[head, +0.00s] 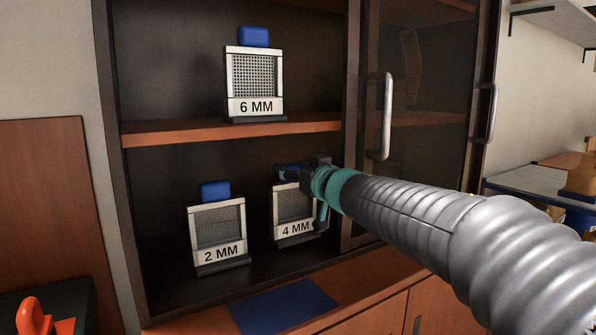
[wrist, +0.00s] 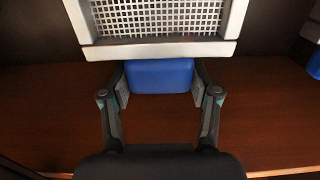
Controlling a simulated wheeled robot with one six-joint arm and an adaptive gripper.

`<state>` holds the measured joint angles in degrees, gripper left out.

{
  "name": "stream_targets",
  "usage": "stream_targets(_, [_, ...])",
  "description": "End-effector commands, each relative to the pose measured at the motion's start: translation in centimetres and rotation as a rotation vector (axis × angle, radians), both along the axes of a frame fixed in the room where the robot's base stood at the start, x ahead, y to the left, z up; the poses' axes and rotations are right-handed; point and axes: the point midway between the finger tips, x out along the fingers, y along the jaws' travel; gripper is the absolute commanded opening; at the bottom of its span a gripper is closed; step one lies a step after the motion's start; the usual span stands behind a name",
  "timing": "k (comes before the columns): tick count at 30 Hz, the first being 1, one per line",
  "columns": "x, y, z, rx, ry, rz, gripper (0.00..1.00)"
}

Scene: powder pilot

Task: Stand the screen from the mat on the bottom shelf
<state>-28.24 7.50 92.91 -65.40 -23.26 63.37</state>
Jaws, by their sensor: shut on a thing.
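The 4 MM screen (head: 294,209), a pale-framed mesh panel with a blue handle, is upright in the bottom compartment, right of the 2 MM screen (head: 218,228). My gripper (head: 299,173) reaches in from the right and is shut on its blue handle. In the wrist view my gripper (wrist: 160,80) has one finger on each side of the blue handle (wrist: 160,76), with the mesh frame (wrist: 158,48) above. I cannot tell whether the base touches the bottom shelf (head: 172,280). The blue mat (head: 284,306) on the counter in front is empty.
The 6 MM screen (head: 254,82) stands on the upper shelf (head: 200,132). A glass door with a metal handle (head: 384,115) is on the right, close to my arm. A low dark box with an orange object (head: 40,317) is at lower left.

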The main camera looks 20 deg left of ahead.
Motion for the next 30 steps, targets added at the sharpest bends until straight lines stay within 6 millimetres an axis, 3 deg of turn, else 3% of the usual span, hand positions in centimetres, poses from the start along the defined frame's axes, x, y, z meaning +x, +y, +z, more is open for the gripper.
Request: stream_targets(30, [0.34,0.31,-0.67,0.001,-0.002,0.001,0.00])
